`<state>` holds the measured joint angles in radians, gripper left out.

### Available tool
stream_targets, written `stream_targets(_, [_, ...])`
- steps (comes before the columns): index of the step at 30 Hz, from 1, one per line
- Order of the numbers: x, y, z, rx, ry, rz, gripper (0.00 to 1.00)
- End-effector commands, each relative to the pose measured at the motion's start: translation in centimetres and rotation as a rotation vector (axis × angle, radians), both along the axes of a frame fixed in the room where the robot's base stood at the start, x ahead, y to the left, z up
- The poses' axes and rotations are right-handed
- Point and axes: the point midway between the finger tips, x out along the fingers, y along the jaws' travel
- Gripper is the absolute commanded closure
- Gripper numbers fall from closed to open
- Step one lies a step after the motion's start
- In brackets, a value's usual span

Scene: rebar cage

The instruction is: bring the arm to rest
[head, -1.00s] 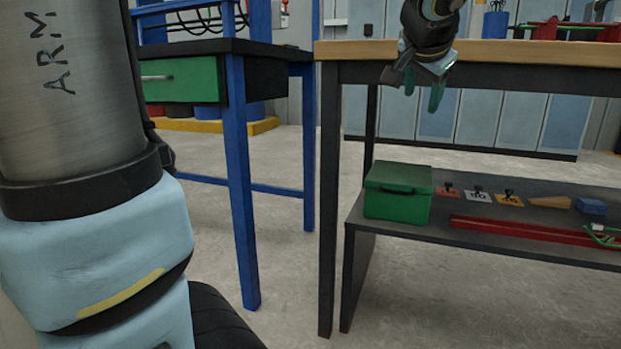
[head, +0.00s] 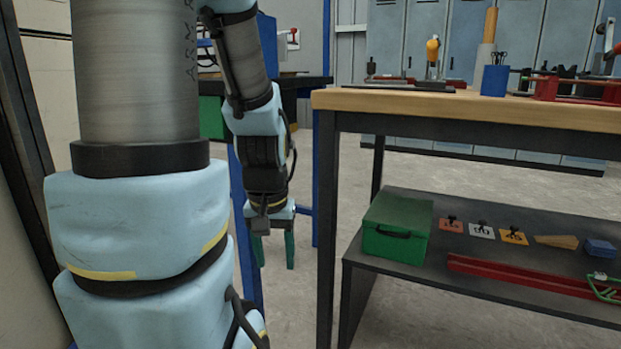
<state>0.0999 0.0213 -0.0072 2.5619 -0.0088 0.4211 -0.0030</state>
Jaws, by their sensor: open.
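My arm (head: 250,75) hangs down at the left of the head view, with its wrist pointing to the floor. My gripper (head: 274,250) is at its lower end, fingers down and apart, with nothing between them. It hangs in front of the blue-legged table and left of the wooden-topped workbench (head: 450,103), apart from the bench as far as I can see.
The workbench's lower shelf (head: 400,268) holds a green box (head: 397,226), several small tagged items, a wooden wedge (head: 556,241), a blue block (head: 600,247) and red bars (head: 520,275). A blue cup (head: 495,80) stands on top. A dark-topped table (head: 305,82) stands behind my arm.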

Motion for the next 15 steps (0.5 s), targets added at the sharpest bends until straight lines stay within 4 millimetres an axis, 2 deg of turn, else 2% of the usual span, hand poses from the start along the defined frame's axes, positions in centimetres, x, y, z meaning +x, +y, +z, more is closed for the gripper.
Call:
stream_targets(1, [0.0,0.0,1.8,0.0,0.0,0.0,0.43])
stream_targets(5, [0.0,0.0,4.0,0.001,-0.001,-0.002,0.43])
stream_targets(11, [0.1,0.0,9.0,0.001,-0.002,-0.003,0.43])
stream_targets(15, [0.1,0.0,13.7,0.001,-0.002,-0.003,0.43])
